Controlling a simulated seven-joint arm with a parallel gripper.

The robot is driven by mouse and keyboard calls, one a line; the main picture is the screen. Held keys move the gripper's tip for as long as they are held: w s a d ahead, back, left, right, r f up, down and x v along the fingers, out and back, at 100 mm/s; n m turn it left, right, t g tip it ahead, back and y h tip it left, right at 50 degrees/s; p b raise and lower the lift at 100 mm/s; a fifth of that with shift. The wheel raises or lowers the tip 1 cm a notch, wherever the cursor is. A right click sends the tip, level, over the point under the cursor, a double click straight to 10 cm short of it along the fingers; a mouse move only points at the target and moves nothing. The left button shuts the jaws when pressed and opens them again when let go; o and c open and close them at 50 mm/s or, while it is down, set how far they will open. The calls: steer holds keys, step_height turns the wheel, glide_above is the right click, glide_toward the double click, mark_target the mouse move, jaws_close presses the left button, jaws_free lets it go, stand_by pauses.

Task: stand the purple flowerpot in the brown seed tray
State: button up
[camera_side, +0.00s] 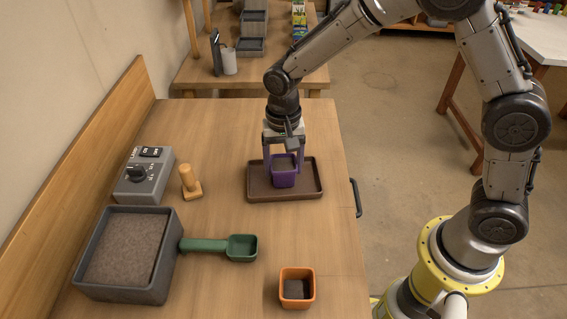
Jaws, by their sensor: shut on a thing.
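The purple flowerpot (284,180) is upright at the middle of the brown seed tray (257,194), inside its rim as seen from this side. I cannot tell whether its base touches the tray floor. My gripper (284,160) points down from above and is shut on the purple flowerpot, with its fingers at the pot's upper sides. The pot's far side is hidden. The seed tray lies flat on the wooden bench, near its right edge.
An orange pot (297,301) stands at the front. A green scoop (241,248) lies beside a grey soil bin (162,262). A grey control box (146,187) and a wooden tamper (189,183) are on the left. Bare bench lies between the tray and the orange pot.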

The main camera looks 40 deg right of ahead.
mark_target(284, 165)
steer(key=o, duration=1.3)
steer(key=shift+f, duration=0.1)
step_height(284, 165, up, 12)
steer(key=shift+r, duration=0.25)
steer(key=s+d+r+n+t, duration=0.2)
steer(key=s+d+r, duration=0.2)
steer(key=s, duration=0.2)
steer(key=s+d+r+n+t, duration=0.1)
steer(key=s+d+r+n, duration=0.1)
steer(key=s+d+r, duration=0.3)
steer(key=s+f+n+t, duration=0.1)
steer(key=s, duration=0.3)
steer(key=s+d+f+n, duration=0.1)
steer(key=s, duration=0.3)
steer(key=s+d+f+n+t, duration=0.1)
steer(key=s+f, duration=0.1)
steer(key=s, duration=0.2)
steer(key=shift+d+n+t, duration=0.25)
steer(key=shift+n+t, duration=0.05)
steer(key=shift+n, duration=0.1)
